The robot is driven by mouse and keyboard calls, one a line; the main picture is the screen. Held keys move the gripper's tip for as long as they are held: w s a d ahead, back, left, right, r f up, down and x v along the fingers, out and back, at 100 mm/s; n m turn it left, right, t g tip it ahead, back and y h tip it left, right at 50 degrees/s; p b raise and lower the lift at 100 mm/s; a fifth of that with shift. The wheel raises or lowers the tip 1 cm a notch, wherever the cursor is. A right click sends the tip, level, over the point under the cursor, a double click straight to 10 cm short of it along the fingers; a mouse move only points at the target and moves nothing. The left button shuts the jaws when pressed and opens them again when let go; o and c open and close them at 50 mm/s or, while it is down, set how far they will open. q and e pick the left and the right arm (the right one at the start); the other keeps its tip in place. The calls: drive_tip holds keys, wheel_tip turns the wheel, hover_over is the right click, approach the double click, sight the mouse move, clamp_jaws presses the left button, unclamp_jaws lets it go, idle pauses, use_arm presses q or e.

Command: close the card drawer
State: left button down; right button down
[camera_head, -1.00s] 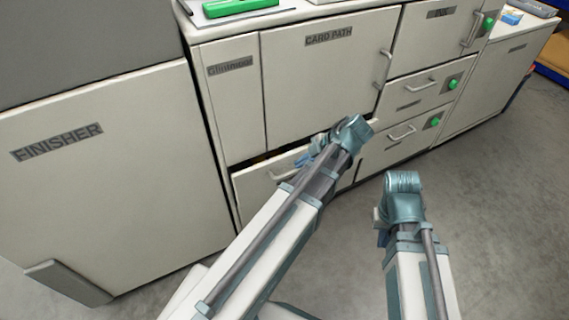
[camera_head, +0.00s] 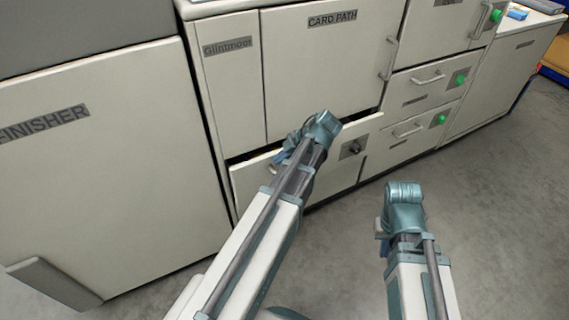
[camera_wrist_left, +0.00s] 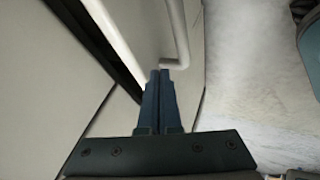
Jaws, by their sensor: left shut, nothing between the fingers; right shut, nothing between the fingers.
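The card drawer (camera_head: 245,190) is the pale low drawer under the door labelled CARD PATH (camera_head: 332,20). A dark gap along its top edge shows it standing partly open. My left arm covers its middle. My left gripper (camera_head: 283,157) is shut and empty at the drawer front. In the left wrist view, its blue fingers (camera_wrist_left: 160,82) are together beside the bent end of a pale bar handle (camera_wrist_left: 176,40); I cannot tell whether they touch it. A dark gap (camera_wrist_left: 100,40) runs to the left. My right gripper (camera_head: 382,238) is shut and empty, over the floor, apart from the cabinets.
A dark knob (camera_head: 353,148) sits on the drawer's right part. Drawers with handles and green buttons (camera_head: 460,79) stand to the right. The FINISHER cabinet (camera_head: 120,190) stands at the left. The grey floor (camera_head: 490,210) is clear at the right.

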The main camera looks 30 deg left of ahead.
use_arm(q)
drive_tip(key=shift+w+a, duration=0.1)
drive_tip(key=shift+a, duration=0.05)
drive_tip(key=w+a, duration=0.2)
drive_tip(key=a, duration=0.1)
drive_tip(key=shift+w+a, duration=0.3)
drive_tip(key=shift+w, duration=0.1)
drive_tip(key=shift+w+a+r, duration=0.1)
drive_tip(key=shift+a, duration=0.05)
use_arm(e)
drive_tip(key=shift+d, duration=0.1)
